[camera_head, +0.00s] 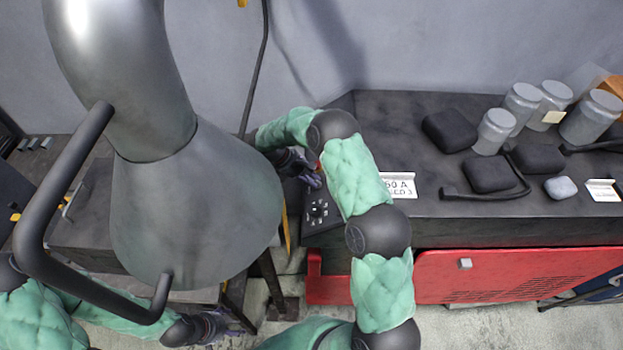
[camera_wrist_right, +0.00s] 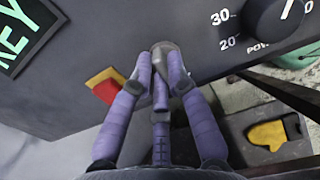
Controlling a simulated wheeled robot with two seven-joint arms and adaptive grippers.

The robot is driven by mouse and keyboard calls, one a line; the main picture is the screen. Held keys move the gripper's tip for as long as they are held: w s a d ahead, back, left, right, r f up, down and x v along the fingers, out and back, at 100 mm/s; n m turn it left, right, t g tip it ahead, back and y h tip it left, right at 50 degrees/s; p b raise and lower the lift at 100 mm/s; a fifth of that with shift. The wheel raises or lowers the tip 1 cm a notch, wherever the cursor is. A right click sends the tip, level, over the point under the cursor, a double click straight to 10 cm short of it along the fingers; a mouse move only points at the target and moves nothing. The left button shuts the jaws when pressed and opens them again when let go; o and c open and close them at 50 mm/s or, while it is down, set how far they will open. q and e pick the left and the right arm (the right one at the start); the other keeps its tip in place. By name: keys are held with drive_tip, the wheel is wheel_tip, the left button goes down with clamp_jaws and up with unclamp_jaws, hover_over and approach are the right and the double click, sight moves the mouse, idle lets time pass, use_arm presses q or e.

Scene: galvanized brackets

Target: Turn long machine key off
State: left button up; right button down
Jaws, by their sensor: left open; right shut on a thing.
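The long machine key (camera_wrist_right: 163,52) is a grey piece at the front of a dark panel in the right wrist view. My right gripper (camera_wrist_right: 161,72) has its purple fingers shut on it from both sides. The key's angle is hard to read because the fingers cover much of it. In the head view my right gripper (camera_head: 311,178) is mostly hidden by my arm beside the machine, and the key cannot be made out. My left gripper (camera_head: 213,324) is low at the left, open, under the big grey hood, with nothing visible in it.
A "KEY" label (camera_wrist_right: 24,32) and a power dial (camera_wrist_right: 274,16) flank the key. A red and yellow piece (camera_wrist_right: 106,86) sits left of the fingers. The large grey hood (camera_head: 190,210) stands between my arms. Jars (camera_head: 494,130) and black cases stand on the right bench.

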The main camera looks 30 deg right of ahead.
drive_tip(key=c, duration=1.2)
unclamp_jaws()
drive_tip(key=v, duration=1.2)
drive_tip(key=shift+a, duration=0.1)
